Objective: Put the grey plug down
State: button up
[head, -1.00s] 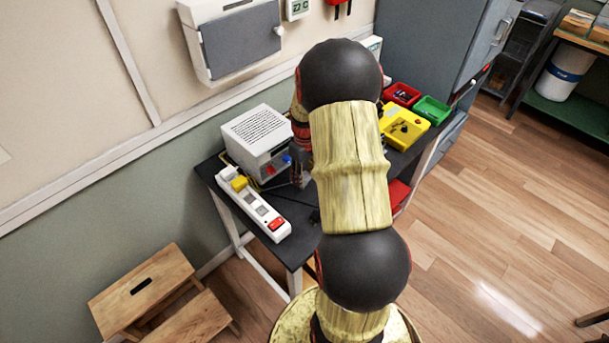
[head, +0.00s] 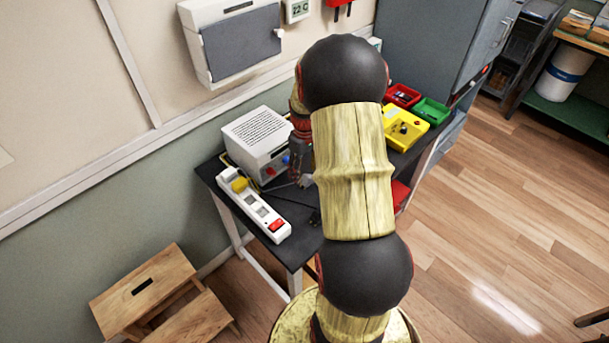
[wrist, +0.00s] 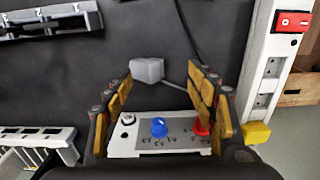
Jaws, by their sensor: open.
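The grey plug (wrist: 147,70) shows in the wrist view as a small pale block on the dark table top, with a thin grey cable running off to the right. My gripper (wrist: 161,80) is open, with its yellow-padded fingers apart. The plug shows near the left fingertip, in the gap between the tips; I cannot tell whether it touches that finger. In the head view, my gripper (head: 301,170) is low over the table, partly hidden by my arm. A small grey patch at its tip may be the plug.
A white power strip (head: 256,207) with a yellow plug (head: 239,184) and a red switch lies at the table's left. A white box (head: 258,141) with blue and red knobs stands behind it. Yellow (head: 403,128), red (head: 402,95) and green (head: 432,110) bins stand at right.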

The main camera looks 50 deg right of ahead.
aim_at(305, 182)
notch_tip(305, 182, up, 10)
jog(key=p, duration=0.2)
jog(key=w+a+r+t, duration=0.1)
jog(key=w+a+r, duration=0.1)
jog(key=a+r, duration=0.7)
jog(key=s+a+r+n+t+h, duration=0.1)
jog(key=s+a+r, duration=0.25)
jog(key=a, duration=0.55)
jog(key=s+a+r+t, duration=0.2)
jog(key=a+r, duration=0.3)
jog(key=a, duration=0.4)
jog(key=s+a+t+y, duration=0.1)
jog(key=s+a, duration=0.7)
jog(key=shift+s+a+r+t, duration=0.2)
jog(key=shift+s+r+t, duration=0.05)
jog(key=shift+r+t, duration=0.1)
